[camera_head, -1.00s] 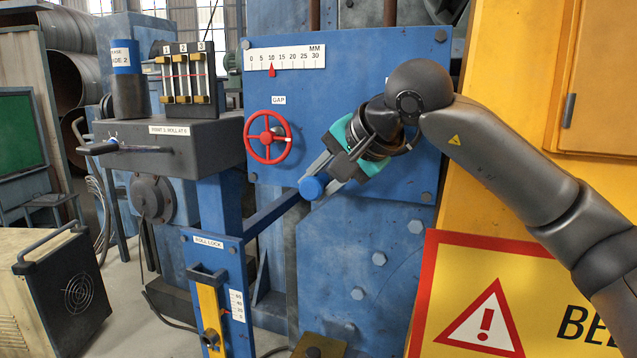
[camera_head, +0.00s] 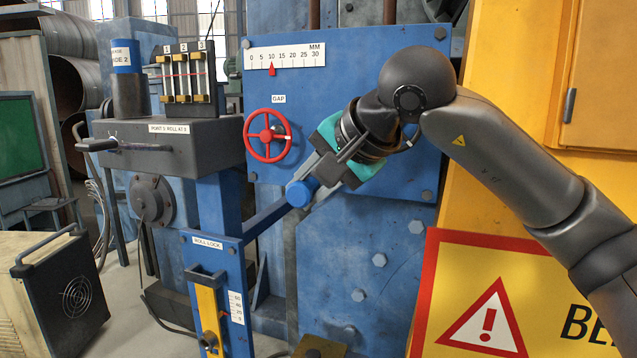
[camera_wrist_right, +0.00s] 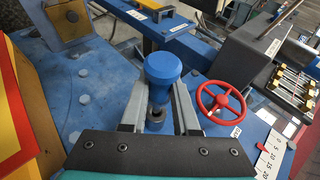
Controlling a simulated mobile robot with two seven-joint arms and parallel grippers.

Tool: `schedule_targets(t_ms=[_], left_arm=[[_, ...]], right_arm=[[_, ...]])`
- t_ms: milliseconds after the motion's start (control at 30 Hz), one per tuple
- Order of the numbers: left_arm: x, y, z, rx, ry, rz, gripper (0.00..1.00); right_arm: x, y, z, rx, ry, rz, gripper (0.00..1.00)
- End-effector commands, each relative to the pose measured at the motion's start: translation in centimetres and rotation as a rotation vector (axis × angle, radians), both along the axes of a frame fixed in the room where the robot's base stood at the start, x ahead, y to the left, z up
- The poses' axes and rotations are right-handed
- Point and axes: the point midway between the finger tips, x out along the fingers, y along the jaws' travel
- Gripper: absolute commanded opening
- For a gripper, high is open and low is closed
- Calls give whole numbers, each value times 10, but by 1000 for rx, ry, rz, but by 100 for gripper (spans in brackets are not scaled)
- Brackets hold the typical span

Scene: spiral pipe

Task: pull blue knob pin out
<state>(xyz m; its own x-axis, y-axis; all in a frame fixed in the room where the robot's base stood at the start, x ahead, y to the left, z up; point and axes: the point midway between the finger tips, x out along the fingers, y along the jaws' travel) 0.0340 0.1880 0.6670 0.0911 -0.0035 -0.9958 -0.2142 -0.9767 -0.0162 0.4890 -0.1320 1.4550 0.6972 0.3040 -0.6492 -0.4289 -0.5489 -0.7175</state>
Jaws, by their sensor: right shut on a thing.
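The blue knob pin (camera_head: 300,192) shows at the middle of the head view, in front of the blue machine panel. My right gripper (camera_head: 311,184) is shut on it, with the fingers on either side of its neck. In the right wrist view the round blue knob (camera_wrist_right: 163,68) stands out past the fingertips (camera_wrist_right: 158,95), and a metal part of the pin shows between the fingers. The head view does not show whether the pin's far end sits in a hole. My left gripper is not in view.
A red handwheel (camera_head: 268,135) is close to the left of the gripper. The roll lock post (camera_head: 231,262) with its yellow slide stands lower left. A grey box (camera_head: 170,140) with gauges is at the left. A yellow warning sign (camera_head: 465,270) is below my right arm.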

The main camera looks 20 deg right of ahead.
Motion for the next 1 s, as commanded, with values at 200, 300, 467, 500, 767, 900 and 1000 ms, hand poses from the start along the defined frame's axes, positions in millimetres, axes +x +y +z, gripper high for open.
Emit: schedule_targets(t_ms=[200,300,467,500,767,900,1000], left_arm=[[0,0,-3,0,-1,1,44],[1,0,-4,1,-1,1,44],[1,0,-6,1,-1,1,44],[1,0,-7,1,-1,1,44],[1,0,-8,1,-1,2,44],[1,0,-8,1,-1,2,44],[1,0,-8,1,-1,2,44]], right_arm=[[-7,6,0,-1,-1,2,0],[-10,8,0,1,-2,1,0],[-15,12,0,-1,-2,1,0],[-17,13,0,-1,-2,0,0],[-20,16,0,0,-1,0,0],[-20,16,0,0,-1,0,0],[-20,16,-1,0,0,-1,0]])
